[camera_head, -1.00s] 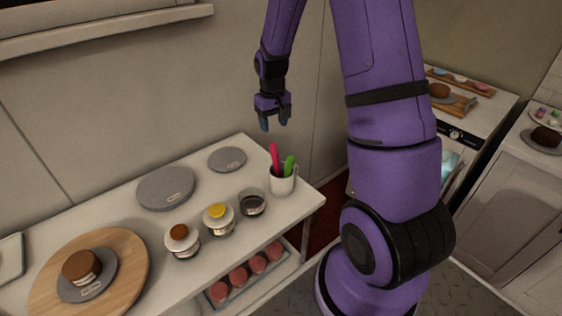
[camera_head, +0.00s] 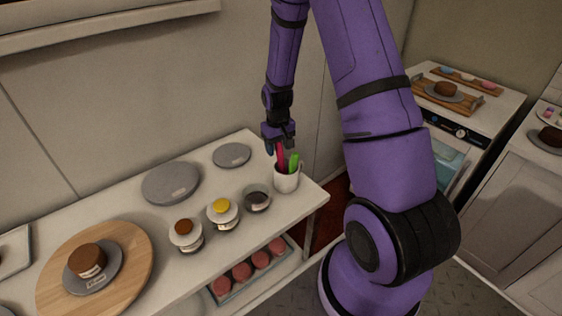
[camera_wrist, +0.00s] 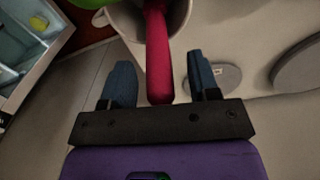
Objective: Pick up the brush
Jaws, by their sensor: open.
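Two upright handles, one pink-red (camera_head: 280,156) and one green (camera_head: 294,161), stand in a white mug (camera_head: 286,182) near the right end of the counter. Their lower ends are hidden in the mug, so I cannot tell which is the brush. My gripper (camera_head: 278,149) points down at the top of the pink-red handle. In the wrist view, my gripper (camera_wrist: 163,85) is open, with the pink-red handle (camera_wrist: 158,60) between its blue fingers and apart from both. The mug (camera_wrist: 128,22) and part of the green handle (camera_wrist: 92,3) also show there.
Jars with brown (camera_head: 184,227), yellow (camera_head: 222,207) and dark (camera_head: 257,199) contents stand left of the mug. Grey discs (camera_head: 171,183) lie behind them. A round wooden board (camera_head: 125,270) bears a small cake (camera_head: 86,260). The wall is close behind.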

